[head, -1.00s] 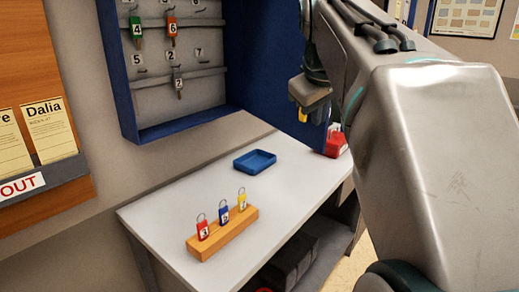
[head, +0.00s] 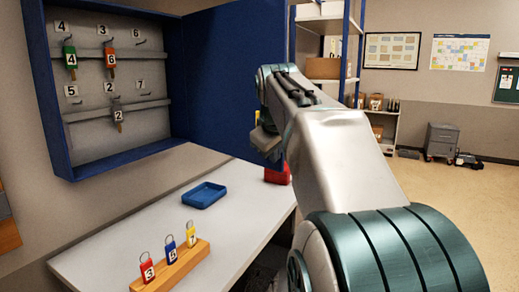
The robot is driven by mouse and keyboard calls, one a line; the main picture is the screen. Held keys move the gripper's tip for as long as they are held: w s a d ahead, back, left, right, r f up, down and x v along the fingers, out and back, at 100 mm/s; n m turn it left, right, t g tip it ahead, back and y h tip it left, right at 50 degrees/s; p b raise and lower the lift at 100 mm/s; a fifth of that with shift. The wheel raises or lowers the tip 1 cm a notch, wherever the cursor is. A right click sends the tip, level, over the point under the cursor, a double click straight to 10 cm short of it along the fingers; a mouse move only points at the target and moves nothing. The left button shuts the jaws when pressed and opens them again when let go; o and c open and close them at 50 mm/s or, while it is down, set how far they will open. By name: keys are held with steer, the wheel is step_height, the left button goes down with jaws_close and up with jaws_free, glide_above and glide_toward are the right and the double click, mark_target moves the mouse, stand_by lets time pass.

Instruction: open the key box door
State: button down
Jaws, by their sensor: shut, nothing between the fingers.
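The key box (head: 58,125) is a blue wall cabinet with a grey back panel, at the left of the head view. Its blue door (head: 228,75) stands wide open, swung out to the right of the box. Numbered hooks inside carry a green key tag (head: 70,58), an orange one (head: 111,63) and a grey one (head: 117,113). My gripper (head: 267,152) is by the door's right edge, shut and empty. My arm partly hides it, and I cannot tell whether it touches the door.
A white table (head: 115,240) stands below the box. It holds a blue tray (head: 204,195), a wooden block (head: 176,268) with red, blue and yellow padlocks, and a red object (head: 277,175) near my gripper. Shelving (head: 325,28) stands behind. Open floor (head: 440,210) lies to the right.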

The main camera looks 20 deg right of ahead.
steer(key=shift+w+d, duration=0.35)
steer(key=shift+d, duration=0.4)
steer(key=shift+d, duration=0.1)
